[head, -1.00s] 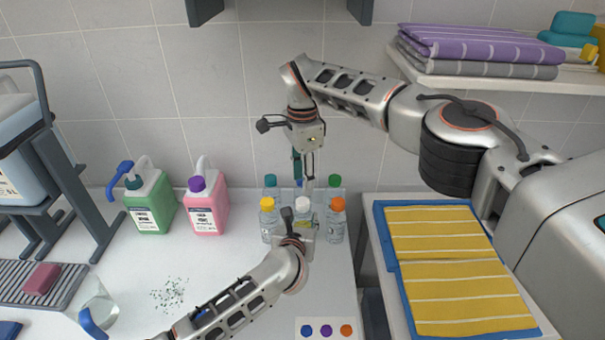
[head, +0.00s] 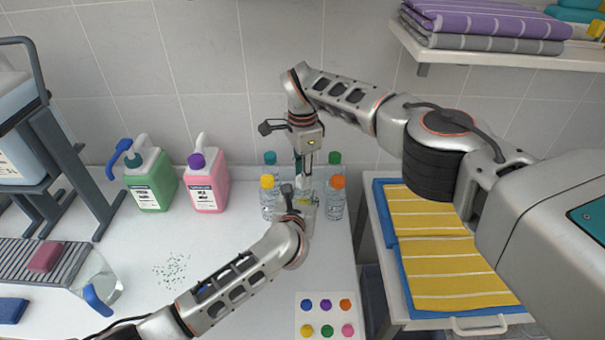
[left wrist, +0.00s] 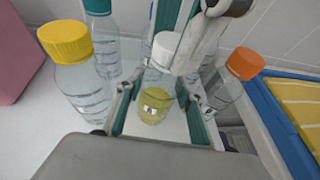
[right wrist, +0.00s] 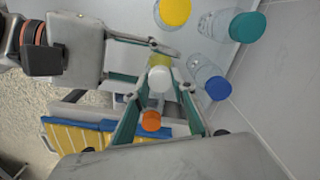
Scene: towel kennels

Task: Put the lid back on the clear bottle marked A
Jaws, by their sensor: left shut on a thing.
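A clear bottle (left wrist: 155,107) with yellow contents and a small label stands among other bottles; I cannot read its letter for sure. A white lid (left wrist: 166,46) is at its top; it also shows in the right wrist view (right wrist: 160,79). Whether the lid is screwed down I cannot tell. My left gripper (left wrist: 158,110) is shut on this bottle from the front, low on its body. My right gripper (right wrist: 160,98) points down from above, its fingers apart on both sides of the white lid. In the head view the arms hide most of the bottle and lid.
Bottles with yellow (head: 267,181), orange (head: 337,181), teal (head: 270,157) and green (head: 334,157) caps crowd around. A blue-capped bottle (right wrist: 218,88) stands behind. Green (head: 152,180) and pink (head: 208,183) jugs stand left. A card with coloured dots (head: 325,329) lies in front.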

